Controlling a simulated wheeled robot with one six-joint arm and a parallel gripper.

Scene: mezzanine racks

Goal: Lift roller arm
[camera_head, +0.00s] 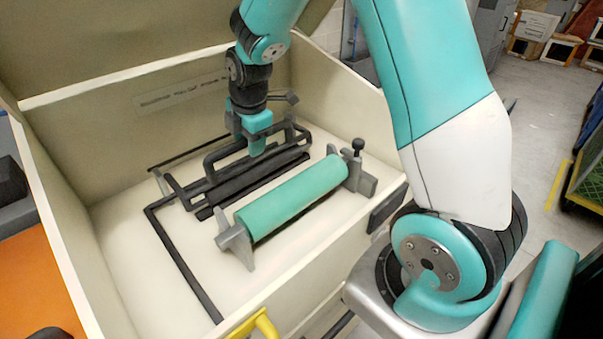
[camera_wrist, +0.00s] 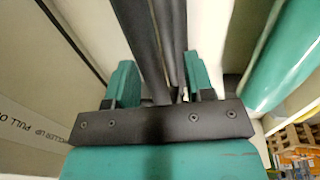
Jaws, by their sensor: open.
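The roller arm is a black frame with a raised bar (camera_head: 215,157) inside the cream box, behind the teal roller (camera_head: 292,199). My gripper (camera_head: 260,148) points down at the frame's bar from above. In the wrist view, my gripper (camera_wrist: 162,78) has its two teal fingers apart, one on each side of long black bars (camera_wrist: 150,35). I cannot tell whether the fingers touch the bars. The roller also shows at the right of the wrist view (camera_wrist: 285,55).
The cream box (camera_head: 62,215) has high walls around the frame and an open lid (camera_head: 110,40). Grey brackets (camera_head: 238,240) hold the roller's ends. A yellow handle (camera_head: 262,324) is at the front edge. Bare box floor (camera_head: 130,265) lies to the left.

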